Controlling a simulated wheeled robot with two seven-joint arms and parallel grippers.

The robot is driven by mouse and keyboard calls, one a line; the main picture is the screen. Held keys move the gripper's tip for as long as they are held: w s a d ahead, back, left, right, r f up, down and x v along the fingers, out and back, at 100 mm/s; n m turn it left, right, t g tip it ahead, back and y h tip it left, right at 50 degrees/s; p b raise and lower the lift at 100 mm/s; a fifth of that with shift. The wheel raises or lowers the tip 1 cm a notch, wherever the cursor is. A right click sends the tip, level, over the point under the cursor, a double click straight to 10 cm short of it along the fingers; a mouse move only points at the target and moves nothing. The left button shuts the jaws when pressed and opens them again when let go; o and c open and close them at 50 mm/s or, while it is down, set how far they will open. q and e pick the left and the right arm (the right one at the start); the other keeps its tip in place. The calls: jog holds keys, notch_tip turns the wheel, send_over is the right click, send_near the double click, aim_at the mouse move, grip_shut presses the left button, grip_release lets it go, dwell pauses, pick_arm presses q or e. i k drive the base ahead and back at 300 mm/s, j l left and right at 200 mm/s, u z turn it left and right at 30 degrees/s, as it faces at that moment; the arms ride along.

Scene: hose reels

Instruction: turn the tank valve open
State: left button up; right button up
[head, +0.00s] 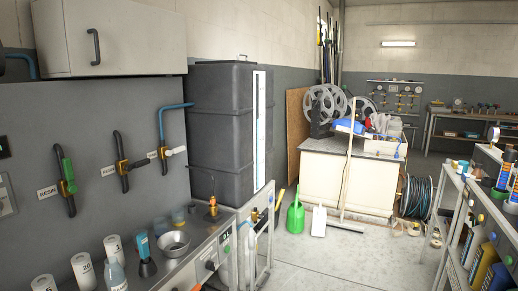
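A dark grey tank (218,142) stands against the back wall, with a pale vertical level strip (259,128) on its front. A blue pipe (175,106) runs from its side down to a wall valve with a white handle (175,151), which points right, across the pipe. To its left is a valve with a black handle (138,164), also pointing sideways. Further left is a valve with a green handle (67,170), lying roughly upright along its pipe. Small labels sit beside the valves; the leftmost seems to read RESIN. Neither of my grippers is in view.
A grey bench (200,245) below the valves carries a metal bowl (174,244), bottles and white cylinders. A wall cabinet (108,38) hangs above. A shelf rack (470,215) stands at right. The floor (330,262) between is mostly clear, with a green can (295,217) further back.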

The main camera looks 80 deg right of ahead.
aim_at(168, 153)
jog(key=l+z, duration=0.1)
jog(key=z, duration=1.85)
jog(key=i+l, duration=0.1)
jog(key=i, duration=0.2)
